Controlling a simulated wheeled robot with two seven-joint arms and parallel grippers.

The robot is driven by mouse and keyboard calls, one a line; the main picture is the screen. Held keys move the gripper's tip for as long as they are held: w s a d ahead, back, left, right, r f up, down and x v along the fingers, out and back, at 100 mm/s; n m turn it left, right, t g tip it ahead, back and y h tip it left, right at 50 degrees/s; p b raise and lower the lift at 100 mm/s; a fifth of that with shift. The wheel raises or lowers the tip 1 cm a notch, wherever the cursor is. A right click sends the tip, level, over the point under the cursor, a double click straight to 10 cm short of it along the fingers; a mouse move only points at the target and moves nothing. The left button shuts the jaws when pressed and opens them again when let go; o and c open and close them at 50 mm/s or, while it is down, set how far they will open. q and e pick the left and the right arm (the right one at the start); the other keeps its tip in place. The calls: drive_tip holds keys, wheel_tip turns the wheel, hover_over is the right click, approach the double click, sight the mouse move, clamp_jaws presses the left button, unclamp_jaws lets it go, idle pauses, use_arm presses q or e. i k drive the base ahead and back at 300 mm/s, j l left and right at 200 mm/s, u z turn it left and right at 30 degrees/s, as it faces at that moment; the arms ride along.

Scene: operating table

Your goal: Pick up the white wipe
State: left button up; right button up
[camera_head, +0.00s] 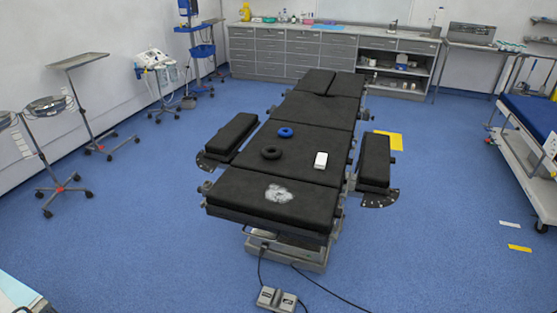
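The table stands in the middle of the room. Neither of my grippers shows in the head view, so I cannot see their state.
A blue ring (286,132) and a black ring (271,153) lie farther up the table. Padded armrests stick out on both sides (232,133) (375,161). A foot pedal (277,299) with cables lies on the floor in front.

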sight(321, 158)
drive_tip(key=i+l+u, duration=0.2)
drive_tip(key=u, duration=0.2)
drive_tip(key=i+l+u, duration=0.2)
drive_tip(key=l+u, duration=0.15)
drive_tip(key=i+l+u, duration=0.1)
drive_tip(key=l+u, duration=0.7)
drive_tip(key=l, duration=0.15)
drive_tip(key=l+u, duration=0.2)
drive_tip(key=l, duration=1.15)
drive_tip(key=l+u, duration=0.2)
drive_tip(key=l, duration=1.15)
